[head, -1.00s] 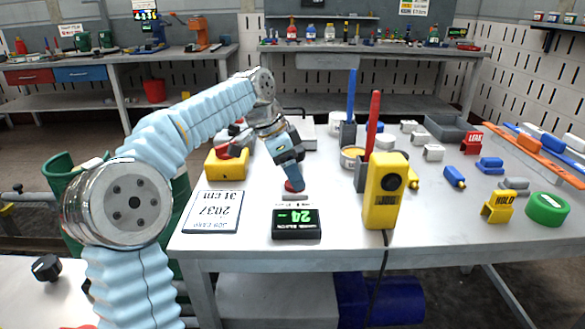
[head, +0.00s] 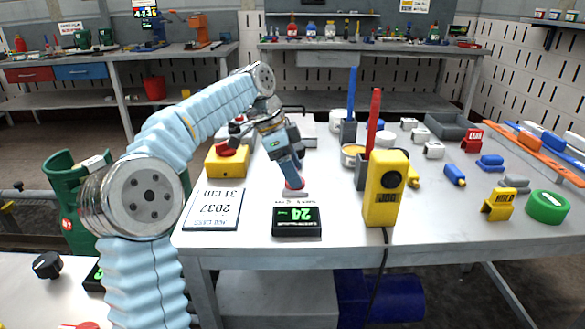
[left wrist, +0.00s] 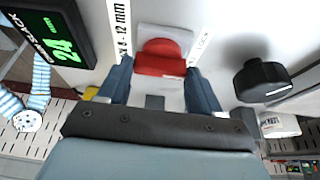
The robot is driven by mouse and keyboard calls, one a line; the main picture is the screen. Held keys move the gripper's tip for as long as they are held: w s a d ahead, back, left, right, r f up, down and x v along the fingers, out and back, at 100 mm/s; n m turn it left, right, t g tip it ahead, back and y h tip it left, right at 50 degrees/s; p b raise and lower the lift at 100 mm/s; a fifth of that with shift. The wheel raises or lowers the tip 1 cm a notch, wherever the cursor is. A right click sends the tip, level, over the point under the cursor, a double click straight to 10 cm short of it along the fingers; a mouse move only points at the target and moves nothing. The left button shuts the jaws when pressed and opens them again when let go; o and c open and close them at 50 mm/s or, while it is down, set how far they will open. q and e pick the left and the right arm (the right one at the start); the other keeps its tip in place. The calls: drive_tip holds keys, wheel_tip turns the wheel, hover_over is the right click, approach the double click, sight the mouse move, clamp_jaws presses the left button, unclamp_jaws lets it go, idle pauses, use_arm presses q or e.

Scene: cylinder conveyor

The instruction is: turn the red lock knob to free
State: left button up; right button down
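The red lock knob (head: 294,184) sits on a small pale base on the table, just behind the black display (head: 297,221) reading 24. In the left wrist view the red knob (left wrist: 160,60) lies between the two blue fingertips of my left gripper (left wrist: 158,72), with no clear gap on either side. In the head view my left gripper (head: 292,178) points down onto the knob and hides part of it. The fingers look closed on its sides. My right gripper is not in view.
A black round knob (left wrist: 262,80) stands beside the red one in the left wrist view. A yellow box with a red button (head: 227,162) is to the left, a sign card (head: 213,209) left of the display. A yellow device (head: 385,190) and upright red and blue bars stand right.

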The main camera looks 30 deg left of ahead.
use_arm(q)
drive_tip(key=o, duration=0.4)
drive_tip(key=shift+v, duration=6)
drive_tip(key=shift+s+f, duration=0.1)
drive_tip(key=shift+s, duration=0.05)
